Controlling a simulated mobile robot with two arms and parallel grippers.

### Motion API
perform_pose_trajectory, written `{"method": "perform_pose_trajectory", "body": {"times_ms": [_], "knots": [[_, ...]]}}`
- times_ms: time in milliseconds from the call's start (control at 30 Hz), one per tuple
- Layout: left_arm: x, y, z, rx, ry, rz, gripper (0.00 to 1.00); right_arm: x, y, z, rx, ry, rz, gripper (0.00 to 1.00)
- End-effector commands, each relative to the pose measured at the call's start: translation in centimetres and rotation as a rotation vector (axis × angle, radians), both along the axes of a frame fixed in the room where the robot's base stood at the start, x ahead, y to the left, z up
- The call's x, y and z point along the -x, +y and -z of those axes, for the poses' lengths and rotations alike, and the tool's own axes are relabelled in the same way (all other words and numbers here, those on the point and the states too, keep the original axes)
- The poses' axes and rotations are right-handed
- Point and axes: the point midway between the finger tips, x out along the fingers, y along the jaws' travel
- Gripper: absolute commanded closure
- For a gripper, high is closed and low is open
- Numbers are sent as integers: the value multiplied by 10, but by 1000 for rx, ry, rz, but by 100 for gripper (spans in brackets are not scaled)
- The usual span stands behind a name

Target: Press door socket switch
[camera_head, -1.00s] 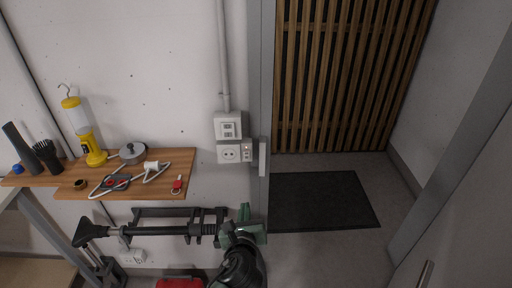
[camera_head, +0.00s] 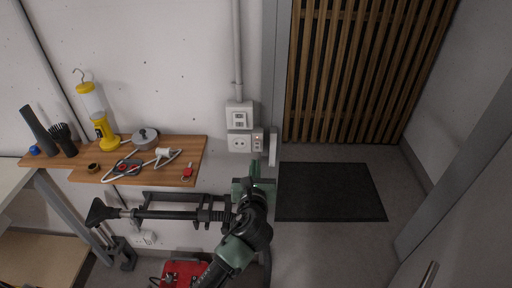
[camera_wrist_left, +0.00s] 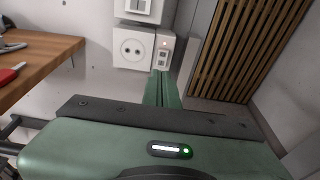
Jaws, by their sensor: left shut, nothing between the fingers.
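The door socket switch (camera_head: 258,141) is a small pale box with a tiny red light. It is on the wall at the right side of a white round-holed socket (camera_head: 239,144). In the left wrist view the switch (camera_wrist_left: 164,50) shows just beyond my fingertips, with the socket (camera_wrist_left: 132,49) to its left. My left gripper (camera_head: 255,168) is green, shut and empty, with its fingertips just below the switch in the head view. In the left wrist view the left gripper (camera_wrist_left: 161,76) overlaps the switch's lower edge; I cannot tell whether they touch. My right gripper is not in view.
Another white wall switch (camera_head: 239,115) sits above the socket. A wooden shelf (camera_head: 140,172) with a yellow lamp (camera_head: 97,115), cable and red-tagged key is at left. A grey door frame and handle (camera_head: 272,146) stand close at right. A dark mat (camera_head: 330,192) lies on the floor.

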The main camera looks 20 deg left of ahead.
Motion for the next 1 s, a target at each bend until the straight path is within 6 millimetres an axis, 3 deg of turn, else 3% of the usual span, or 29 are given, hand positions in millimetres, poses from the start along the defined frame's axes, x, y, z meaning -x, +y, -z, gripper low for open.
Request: {"method": "perform_pose_trajectory", "body": {"times_ms": [200, 400, 1000], "knots": [[-45, 12, 7, 1, 1, -1, 100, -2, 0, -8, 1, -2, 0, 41], [-71, 20, 3, 1, 0, 1, 100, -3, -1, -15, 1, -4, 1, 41], [-86, 22, 5, 0, 0, 2, 100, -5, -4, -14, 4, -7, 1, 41]]}}
